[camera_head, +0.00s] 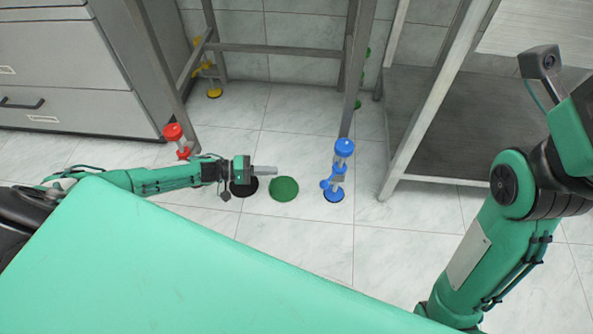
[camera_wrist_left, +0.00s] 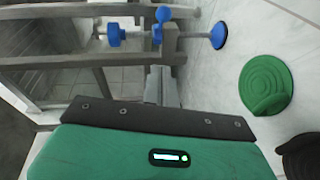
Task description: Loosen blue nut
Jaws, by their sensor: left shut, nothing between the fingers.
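The blue nut (camera_head: 336,183) is a winged piece low on a grey table leg. A blue collar (camera_head: 344,147) sits above it and a round blue foot (camera_head: 333,197) below it on the floor. In the left wrist view the nut (camera_wrist_left: 159,22) is at the top, between the collar (camera_wrist_left: 115,36) and the foot (camera_wrist_left: 219,35). My left gripper (camera_head: 275,170) is shut and empty, left of the nut and apart from it, pointing toward it. Its fingers (camera_wrist_left: 162,84) also show in the left wrist view. My right gripper is out of view.
A green disc (camera_head: 284,189) and a black disc (camera_head: 243,187) lie on the tiles near my left gripper. Red (camera_head: 174,136) and yellow (camera_head: 211,80) leg fittings stand to the left and back. A drawer cabinet (camera_head: 75,75) is at far left, a grey shelf (camera_head: 450,130) at right.

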